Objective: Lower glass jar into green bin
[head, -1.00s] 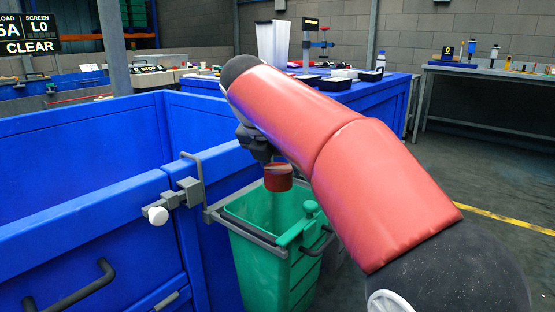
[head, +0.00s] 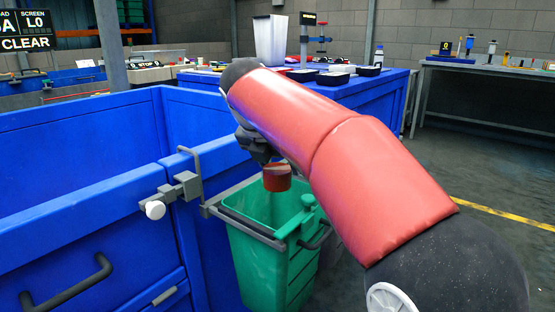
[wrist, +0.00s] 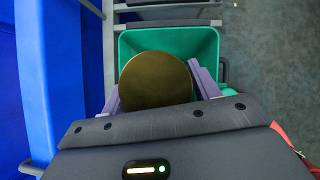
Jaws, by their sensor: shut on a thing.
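The jar (head: 277,181) hangs from my gripper (head: 268,160) over the mouth of the green bin (head: 262,262). In the head view only a reddish-brown band of it shows clearly, so I cannot tell the glass. In the wrist view the jar's round, gold-brown lid (wrist: 155,80) sits between the two pale purple fingers of my gripper (wrist: 155,88). My gripper is shut on the jar. The green bin's open mouth (wrist: 205,45) lies below and around the jar in the wrist view. The jar's lower part is hidden there by its lid.
A grey frame (head: 245,222) holds the bin beside a tall blue container (head: 80,150), which stands close on the left. A latch with a white knob (head: 155,210) sticks out from it. A blue workbench (head: 375,95) with trays stands behind. Open floor lies to the right.

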